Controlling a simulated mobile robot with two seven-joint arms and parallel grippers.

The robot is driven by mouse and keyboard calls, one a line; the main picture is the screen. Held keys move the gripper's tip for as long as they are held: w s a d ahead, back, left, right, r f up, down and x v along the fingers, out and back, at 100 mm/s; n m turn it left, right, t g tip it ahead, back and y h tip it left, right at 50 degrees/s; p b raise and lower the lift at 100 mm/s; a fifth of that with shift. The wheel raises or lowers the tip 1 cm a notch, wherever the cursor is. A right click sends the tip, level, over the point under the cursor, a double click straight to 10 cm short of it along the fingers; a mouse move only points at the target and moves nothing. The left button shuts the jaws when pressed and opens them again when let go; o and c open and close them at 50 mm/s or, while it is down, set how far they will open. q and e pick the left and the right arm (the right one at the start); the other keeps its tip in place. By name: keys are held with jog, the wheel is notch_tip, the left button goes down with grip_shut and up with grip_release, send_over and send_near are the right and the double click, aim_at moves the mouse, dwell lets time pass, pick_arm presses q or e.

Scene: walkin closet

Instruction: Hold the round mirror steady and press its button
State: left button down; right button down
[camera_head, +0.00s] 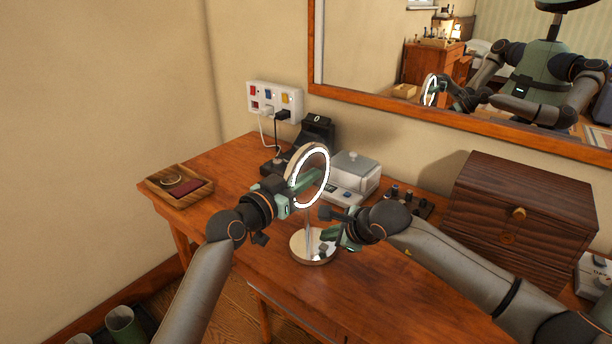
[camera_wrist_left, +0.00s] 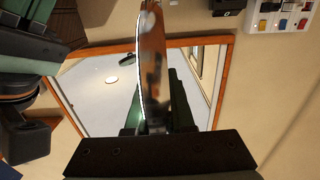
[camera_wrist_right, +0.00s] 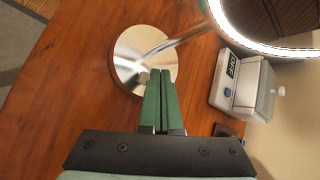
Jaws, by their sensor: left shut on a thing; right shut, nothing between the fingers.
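The round mirror (camera_head: 313,162) stands on the wooden table, with a white glowing rim and a thin stem on a round shiny base (camera_head: 314,247). My left gripper (camera_head: 297,187) is shut on the mirror's left side; in the left wrist view the mirror (camera_wrist_left: 153,65) is edge-on between the fingers. My right gripper (camera_head: 328,240) is shut and empty, low beside the stem. In the right wrist view its closed fingertips (camera_wrist_right: 160,75) overlap the base (camera_wrist_right: 128,50), with the glowing rim (camera_wrist_right: 228,35) above right. I cannot make out the mirror's button or whether the right fingertips touch the base.
A wooden tray (camera_head: 205,188) lies at left, a dark wooden box (camera_head: 520,210) at right. A large wall mirror (camera_head: 375,60) hangs behind. The front table area is clear.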

notch_tip(320, 180, up, 6)
jog(key=shift+f, duration=0.1)
dwell(0.4)
pick_arm(q)
jog(key=c, duration=0.7)
grip_release()
